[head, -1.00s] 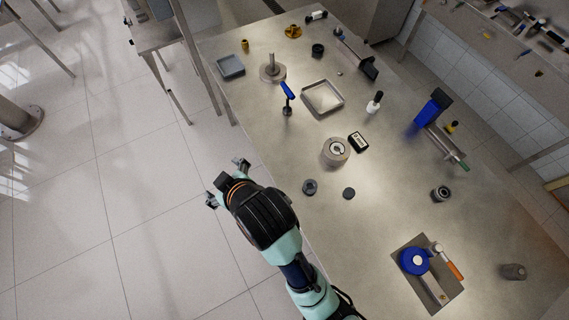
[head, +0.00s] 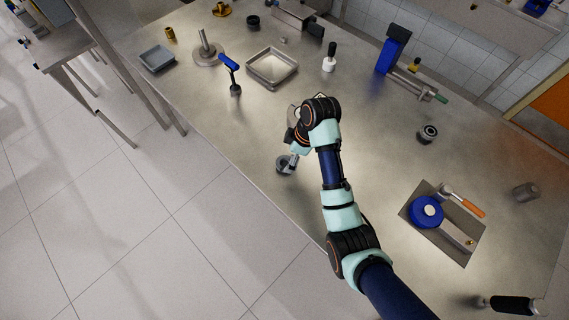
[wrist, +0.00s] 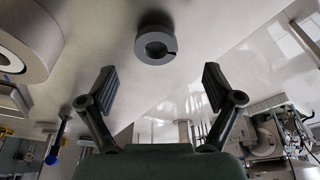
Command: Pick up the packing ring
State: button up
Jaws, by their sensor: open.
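The packing ring, a small dark grey ring with a slit in its side, lies flat on the steel bench near its front edge. It shows at the top middle of the wrist view (wrist: 155,46) and just by my fingers in the head view (head: 283,165). My gripper (wrist: 161,86) is open and empty, its two fingers spread wide below the ring in the wrist picture. The ring lines up with the gap between the fingers but is apart from them. In the head view my gripper (head: 292,158) is partly hidden by my wrist.
A large round metal housing (wrist: 25,35) stands left of the ring in the wrist view; my arm mostly hides it in the head view. A blue-handled tool (head: 230,68) and a square tray (head: 271,68) lie farther back. A blue clamp fixture (head: 427,212) sits right.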

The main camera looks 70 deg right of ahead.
aim_at(285, 163)
jog(key=b+x, duration=0.1)
jog(key=x, duration=0.4)
jog(key=shift+w+d+f, duration=0.15)
jog(key=shift+d+f, duration=0.05)
jog(key=shift+f, duration=0.05)
jog(key=c, duration=1.1)
jog(key=shift+r, duration=0.1)
notch_tip(285, 163, up, 20)
jog(key=p, duration=1.1)
jog(key=shift+p, duration=0.4)
